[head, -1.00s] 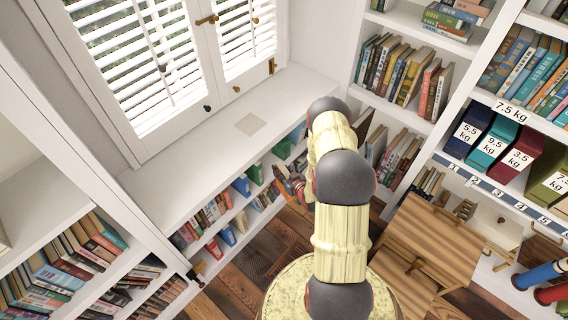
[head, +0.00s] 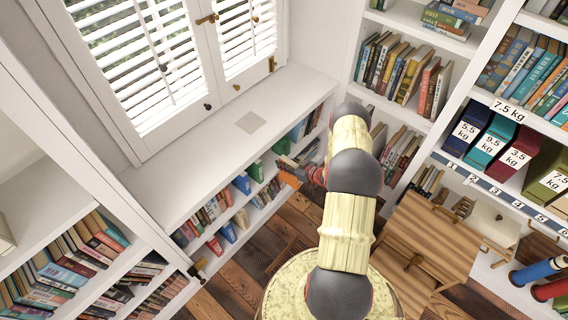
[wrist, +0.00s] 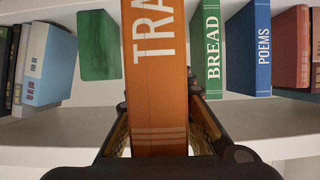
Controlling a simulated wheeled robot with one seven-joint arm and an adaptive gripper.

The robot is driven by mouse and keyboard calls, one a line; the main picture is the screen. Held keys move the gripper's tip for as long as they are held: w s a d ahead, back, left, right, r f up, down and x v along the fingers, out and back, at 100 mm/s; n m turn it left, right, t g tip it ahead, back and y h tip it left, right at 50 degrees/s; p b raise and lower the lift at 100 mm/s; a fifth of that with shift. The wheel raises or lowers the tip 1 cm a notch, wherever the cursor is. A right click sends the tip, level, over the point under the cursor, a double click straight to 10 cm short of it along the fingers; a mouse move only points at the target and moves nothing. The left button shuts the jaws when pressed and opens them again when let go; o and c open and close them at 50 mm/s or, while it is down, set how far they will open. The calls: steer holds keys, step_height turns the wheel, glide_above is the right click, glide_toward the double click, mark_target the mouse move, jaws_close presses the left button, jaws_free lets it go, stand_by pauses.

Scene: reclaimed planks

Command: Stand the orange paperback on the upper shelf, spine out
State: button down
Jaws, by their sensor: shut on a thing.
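My gripper (wrist: 158,112) is shut on the orange paperback (wrist: 157,75), one finger on each side of it. In the wrist view the book is upright, with its lettered side, reading "TRA", facing the camera; its top is cut off by the frame. It stands before the gap between a plain green block (wrist: 99,45) and the green BREAD book (wrist: 207,50). Whether it touches the shelf I cannot tell. In the head view the orange book (head: 289,180) shows small in front of the low bookcase under the window, partly hidden by my gripper.
In the wrist view a blue POEMS book (wrist: 249,48) and a red-brown book (wrist: 291,45) stand to the right, pale blue books (wrist: 48,62) to the left. The white shelf edge (wrist: 50,132) runs below.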

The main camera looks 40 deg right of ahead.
steer(key=w+a+b, duration=0.2)
steer(key=w+b, duration=0.4)
steer(key=w, duration=0.7)
steer(key=shift+w, duration=0.3)
stand_by(0.3)
steer(key=shift+f, duration=0.2)
stand_by(0.4)
steer(key=c, duration=1.6)
jaws_free()
steer(key=shift+o, duration=0.5)
steer(key=shift+s, duration=0.1)
steer(key=v, duration=1.2)
